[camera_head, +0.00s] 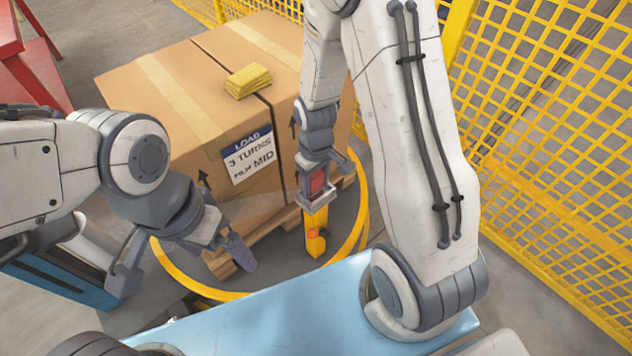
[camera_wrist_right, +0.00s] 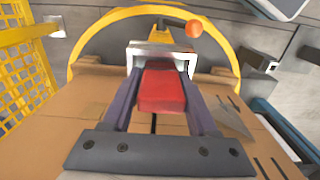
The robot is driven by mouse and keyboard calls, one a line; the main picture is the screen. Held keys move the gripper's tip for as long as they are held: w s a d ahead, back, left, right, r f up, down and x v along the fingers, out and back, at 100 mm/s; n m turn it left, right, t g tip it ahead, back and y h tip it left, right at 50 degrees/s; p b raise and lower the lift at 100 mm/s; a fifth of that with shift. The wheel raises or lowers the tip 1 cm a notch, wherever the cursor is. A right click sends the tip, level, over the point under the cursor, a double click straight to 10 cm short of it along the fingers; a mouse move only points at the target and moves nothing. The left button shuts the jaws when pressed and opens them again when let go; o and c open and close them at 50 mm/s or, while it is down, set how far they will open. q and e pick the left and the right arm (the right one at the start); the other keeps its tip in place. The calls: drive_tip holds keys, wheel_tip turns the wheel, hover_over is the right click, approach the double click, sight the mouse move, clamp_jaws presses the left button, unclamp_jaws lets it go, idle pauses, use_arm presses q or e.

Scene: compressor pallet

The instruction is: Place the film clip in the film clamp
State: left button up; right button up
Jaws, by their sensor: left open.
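My right gripper (camera_head: 317,190) points down beside the front right of the cardboard box. Its fingers (camera_wrist_right: 162,88) are closed along both sides of a red block with a silver U-shaped frame, which I take to be the film clip (camera_wrist_right: 162,88). The clip's red body also shows in the head view (camera_head: 317,182). A yellow post with an orange knob (camera_head: 315,240), likely the film clamp, stands just below the clip; I cannot tell whether they touch. In the wrist view the orange knob (camera_wrist_right: 194,29) lies beyond the silver frame. My left gripper (camera_head: 228,248) is open and empty at the box's front left.
The cardboard box (camera_head: 180,105) stands on a wooden pallet inside a yellow ring (camera_head: 362,205). Its label reads "LOAD 3 TURNS FILM MID". A yellow folded stack (camera_head: 248,81) lies on top. Yellow mesh fencing (camera_head: 560,150) closes the right side. A red structure (camera_head: 35,65) stands far left.

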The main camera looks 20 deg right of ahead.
wheel_tip(320, 180, up, 12)
drive_tip(key=p, duration=0.3)
drive_tip(key=shift+p, duration=0.4)
drive_tip(key=s+a+r+n, duration=0.1)
drive_tip(key=s+a+r, duration=0.2)
drive_tip(key=s, duration=0.3)
drive_tip(key=s+a+r+n, duration=0.1)
drive_tip(key=s+a+r, duration=0.2)
drive_tip(key=s+a, duration=0.2)
drive_tip(key=s+a+r+n+y, duration=0.1)
drive_tip(key=s+a+r, duration=0.3)
drive_tip(key=s, duration=0.3)
drive_tip(key=shift+a, duration=0.2)
drive_tip(key=shift+s+r, duration=0.1)
drive_tip(key=shift+r, duration=0.05)
wheel_tip(320, 180, up, 18)
drive_tip(key=p, duration=1.8)
drive_tip(key=shift+r, duration=0.15)
